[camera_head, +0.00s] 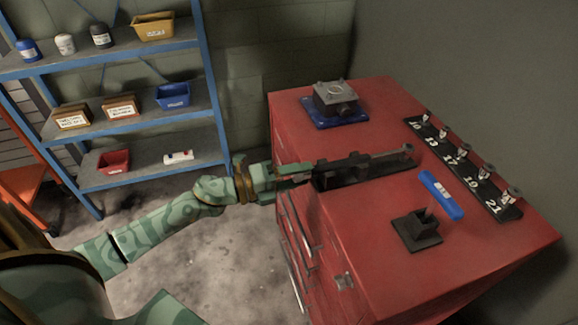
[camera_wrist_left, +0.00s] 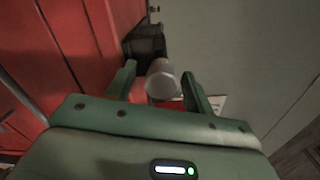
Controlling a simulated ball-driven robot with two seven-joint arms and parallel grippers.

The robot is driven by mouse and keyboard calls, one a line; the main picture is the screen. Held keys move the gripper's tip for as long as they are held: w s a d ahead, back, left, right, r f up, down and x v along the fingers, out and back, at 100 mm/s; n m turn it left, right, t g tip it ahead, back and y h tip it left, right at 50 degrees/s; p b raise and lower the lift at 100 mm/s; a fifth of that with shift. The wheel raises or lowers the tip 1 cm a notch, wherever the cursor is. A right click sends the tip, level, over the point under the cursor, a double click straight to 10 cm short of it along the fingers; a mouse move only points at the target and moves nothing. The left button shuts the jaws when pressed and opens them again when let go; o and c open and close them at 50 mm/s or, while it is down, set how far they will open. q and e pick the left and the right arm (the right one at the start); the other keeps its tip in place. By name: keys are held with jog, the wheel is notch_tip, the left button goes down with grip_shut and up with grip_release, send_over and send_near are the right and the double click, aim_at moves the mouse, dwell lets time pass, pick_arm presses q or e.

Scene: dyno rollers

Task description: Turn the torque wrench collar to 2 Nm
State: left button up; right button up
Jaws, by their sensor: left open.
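The torque wrench (camera_head: 378,158) appears to lie in a long black cradle (camera_head: 340,181) on the red cabinet top, its far end pointing right. My left gripper (camera_head: 300,175) is at the cradle's near left end, by the cabinet's left edge. In the left wrist view, the open left gripper (camera_wrist_left: 160,78) has its fingers on either side of a pale round cylinder end (camera_wrist_left: 162,80), apparently the wrench's collar end. A gap shows at the right finger; contact on the left is unclear. The collar's scale is not readable. My right gripper is not in view.
A blue shelf (camera_head: 120,118) with bins stands left. The floor between is clear.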

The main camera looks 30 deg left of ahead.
pick_arm(q)
jog(key=v, duration=1.6)
jog(key=shift+a, duration=0.15)
jog(key=shift+s, duration=0.1)
